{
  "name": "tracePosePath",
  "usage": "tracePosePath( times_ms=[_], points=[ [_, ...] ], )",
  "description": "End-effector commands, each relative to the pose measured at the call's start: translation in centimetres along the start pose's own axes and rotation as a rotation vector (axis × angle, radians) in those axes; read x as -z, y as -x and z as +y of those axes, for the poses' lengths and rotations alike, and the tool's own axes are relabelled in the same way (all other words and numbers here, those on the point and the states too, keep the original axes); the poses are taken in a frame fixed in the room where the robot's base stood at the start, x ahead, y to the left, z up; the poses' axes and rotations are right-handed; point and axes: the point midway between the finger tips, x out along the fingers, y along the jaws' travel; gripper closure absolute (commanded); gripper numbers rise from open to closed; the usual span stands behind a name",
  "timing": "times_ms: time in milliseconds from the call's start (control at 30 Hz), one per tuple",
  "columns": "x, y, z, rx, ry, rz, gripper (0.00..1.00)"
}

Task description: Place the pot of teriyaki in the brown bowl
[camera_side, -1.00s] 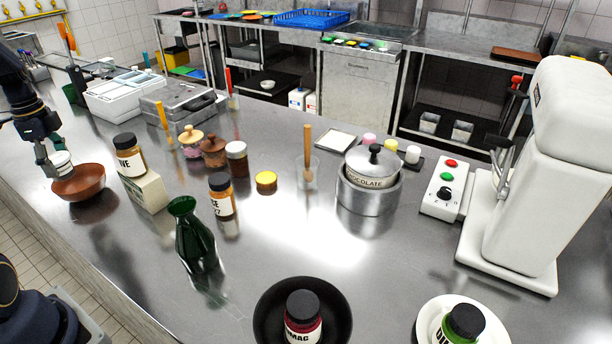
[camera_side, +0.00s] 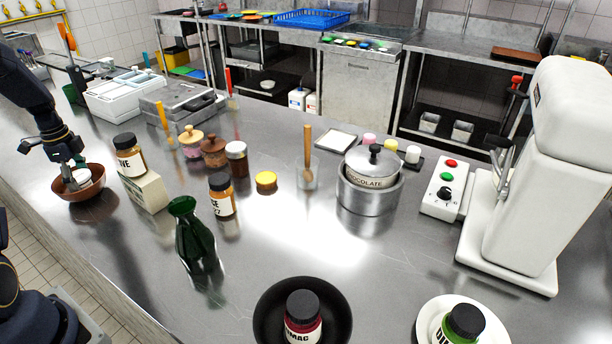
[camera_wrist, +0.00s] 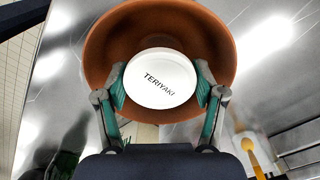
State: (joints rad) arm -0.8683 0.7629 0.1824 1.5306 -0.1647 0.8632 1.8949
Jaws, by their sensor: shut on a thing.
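The pot of teriyaki (camera_wrist: 160,78) has a round white lid with its name in black. In the side view the white pot (camera_side: 82,177) is partly hidden by my fingers. My gripper (camera_wrist: 161,88) is shut on the pot, one finger on each side. It also shows in the side view (camera_side: 74,172), pointing down into the bowl. The brown bowl (camera_side: 75,193) stands on the steel counter at the left, and in the wrist view its brown wall (camera_wrist: 160,14) surrounds the pot. The pot is inside the bowl's rim; I cannot tell whether it touches the bottom.
A black-lidded jar (camera_side: 130,157) on a cream block (camera_side: 146,191) stands close to the right of the bowl. A green bottle (camera_side: 193,236) and another jar (camera_side: 222,196) stand farther right. A white container unit (camera_side: 112,96) is behind. The counter's front edge is near the bowl.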

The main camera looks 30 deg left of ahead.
Motion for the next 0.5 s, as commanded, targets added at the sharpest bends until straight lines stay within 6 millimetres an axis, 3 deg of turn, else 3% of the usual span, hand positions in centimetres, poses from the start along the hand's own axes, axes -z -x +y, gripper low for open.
tracePosePath(
  times_ms=[67, 100, 300, 500],
  points=[
    [0.00, -0.27, 0.03, -0.001, 0.000, 0.000, 0.69],
    [0.01, -0.23, 0.02, -0.001, 0.000, 0.000, 0.27],
    [0.00, -0.21, 0.03, -0.001, 0.000, 0.000, 0.06],
    [0.00, -0.20, 0.02, -0.001, 0.000, 0.000, 0.06]
  ],
)
